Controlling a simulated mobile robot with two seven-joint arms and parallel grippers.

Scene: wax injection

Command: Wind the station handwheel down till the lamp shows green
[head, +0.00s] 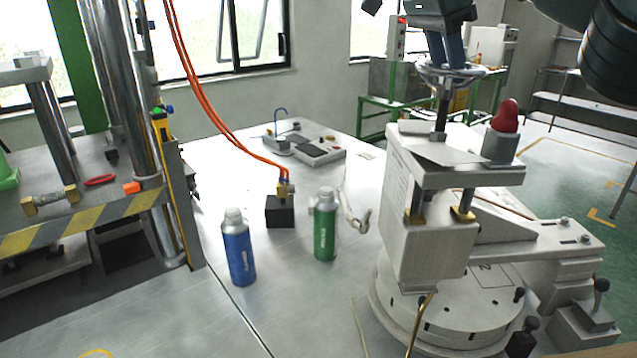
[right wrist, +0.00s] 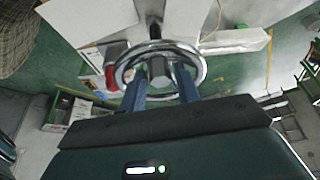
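The station handwheel (head: 478,73) is a chrome ring on an upright screw spindle above the white press station (head: 432,225). It also shows in the right wrist view (right wrist: 160,43). My right gripper (head: 443,55) is over the wheel, pointing down. In the right wrist view its two blue fingers (right wrist: 160,82) stand apart, one on each side of the dark hub, with gaps that look clear. The lamp (head: 507,116) beside the spindle is a red dome; it shows red, not green. Whether the fingertips touch the wheel is unclear. My left gripper is not in view.
A blue bottle (head: 239,250) and a green bottle (head: 325,228) stand on the table left of the station. A black block (head: 280,211) with a brass fitting and orange hoses is behind them. A striped-edge machine (head: 60,227) stands at left.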

